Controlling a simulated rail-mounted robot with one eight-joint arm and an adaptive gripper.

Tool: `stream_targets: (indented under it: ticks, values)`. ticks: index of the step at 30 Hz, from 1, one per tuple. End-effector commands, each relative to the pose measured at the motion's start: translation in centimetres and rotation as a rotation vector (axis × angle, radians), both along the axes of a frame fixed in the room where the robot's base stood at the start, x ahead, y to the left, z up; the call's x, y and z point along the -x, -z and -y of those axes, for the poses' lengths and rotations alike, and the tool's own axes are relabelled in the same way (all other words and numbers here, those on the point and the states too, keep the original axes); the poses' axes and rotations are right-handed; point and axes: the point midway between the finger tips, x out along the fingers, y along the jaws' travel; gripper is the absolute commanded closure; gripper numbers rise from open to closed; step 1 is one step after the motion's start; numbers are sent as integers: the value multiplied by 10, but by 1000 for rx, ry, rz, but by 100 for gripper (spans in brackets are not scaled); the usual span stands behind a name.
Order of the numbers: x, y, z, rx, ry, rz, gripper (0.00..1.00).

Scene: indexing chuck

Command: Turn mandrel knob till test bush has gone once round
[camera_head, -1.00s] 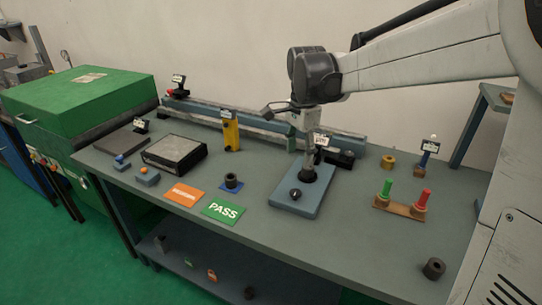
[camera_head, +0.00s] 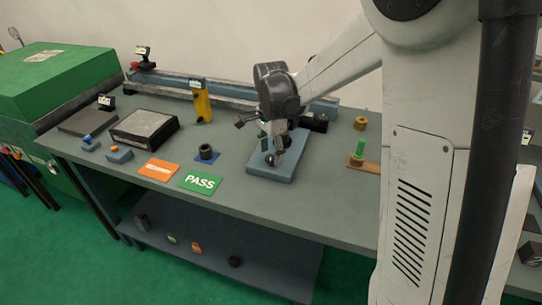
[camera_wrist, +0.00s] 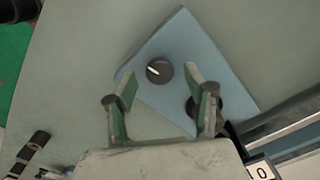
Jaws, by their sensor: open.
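The blue fixture plate (camera_head: 261,170) sits on the bench, and my gripper (camera_head: 273,152) is over it, pointing down. In the wrist view my open gripper (camera_wrist: 161,76) has its two green-padded fingers apart. The black mandrel knob (camera_wrist: 159,71), with a white pointer line, shows in the gap between the fingertips, nothing gripped. I cannot tell how far above the knob the tips are. A dark round part (camera_wrist: 219,108) on the plate, perhaps the mandrel with the test bush, is partly hidden behind the right finger.
A white tag reading 0 (camera_wrist: 261,171) shows near the plate. A dark bush on a blue mat (camera_head: 206,152), a green PASS card (camera_head: 200,182) and an orange card (camera_head: 158,169) lie left. A long rail runs behind.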

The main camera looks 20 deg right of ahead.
Motion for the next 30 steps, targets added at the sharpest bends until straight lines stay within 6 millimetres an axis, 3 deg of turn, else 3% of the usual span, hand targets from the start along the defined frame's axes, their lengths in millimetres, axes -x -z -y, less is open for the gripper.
stream_targets:
  ticks: [6, 15, 25, 30]
  values:
    - [0, 15, 0, 0, 0, 0, 51]
    - [0, 16, 0, 0, 0, 0, 53]
    - [0, 15, 0, 0, 0, 0, 97]
    - [0, 16, 0, 0, -8, 0, 97]
